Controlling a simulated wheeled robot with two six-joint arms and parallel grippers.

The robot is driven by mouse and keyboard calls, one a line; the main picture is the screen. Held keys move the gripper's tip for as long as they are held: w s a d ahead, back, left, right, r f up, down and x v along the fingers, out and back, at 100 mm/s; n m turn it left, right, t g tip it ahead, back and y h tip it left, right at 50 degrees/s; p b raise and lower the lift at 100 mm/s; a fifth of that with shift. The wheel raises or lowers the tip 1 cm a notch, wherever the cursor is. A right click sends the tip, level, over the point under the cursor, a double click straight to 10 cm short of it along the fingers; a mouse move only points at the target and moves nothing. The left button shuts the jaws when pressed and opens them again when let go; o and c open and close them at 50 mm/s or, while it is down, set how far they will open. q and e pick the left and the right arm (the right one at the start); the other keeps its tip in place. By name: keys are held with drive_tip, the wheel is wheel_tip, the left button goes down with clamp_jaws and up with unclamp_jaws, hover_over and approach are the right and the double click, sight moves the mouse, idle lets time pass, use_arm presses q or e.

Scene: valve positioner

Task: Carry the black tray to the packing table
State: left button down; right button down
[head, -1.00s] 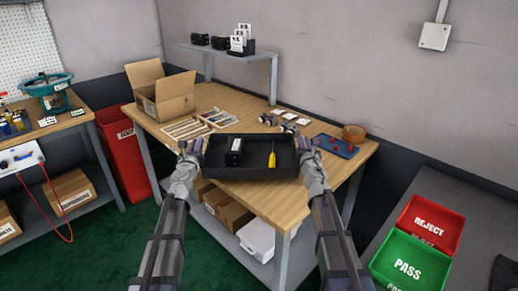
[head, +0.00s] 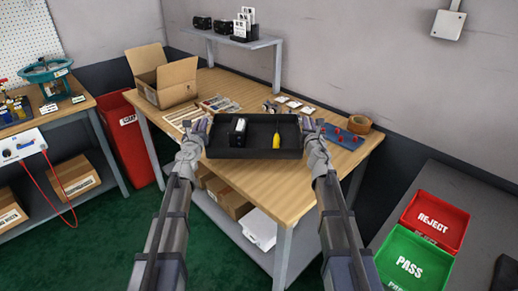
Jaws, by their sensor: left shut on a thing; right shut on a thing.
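The black tray (head: 262,153) is held level between my two grippers, in front of and over the near part of the wooden packing table (head: 215,90). A black box-shaped device (head: 239,130) with a white label stands in the tray, and a yellow tool (head: 276,141) with a dark end is to its right. My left gripper (head: 204,127) is shut on the tray's left end. My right gripper (head: 307,128) is shut on its right end. I cannot tell whether the tray's underside touches the tabletop.
On the table are an open cardboard box (head: 163,78), flat parts behind the tray, a blue mat (head: 339,137) with red pieces and a tape roll (head: 359,123). A raised shelf (head: 232,40) stands behind. Red REJECT (head: 436,220) and green PASS (head: 411,262) bins are right.

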use_arm(q)
drive_tip(key=shift+a+f, duration=0.15)
drive_tip(key=shift+a, duration=0.15)
use_arm(e)
drive_tip(key=shift+d+f, duration=0.15)
drive_tip(key=shift+d, duration=0.15)
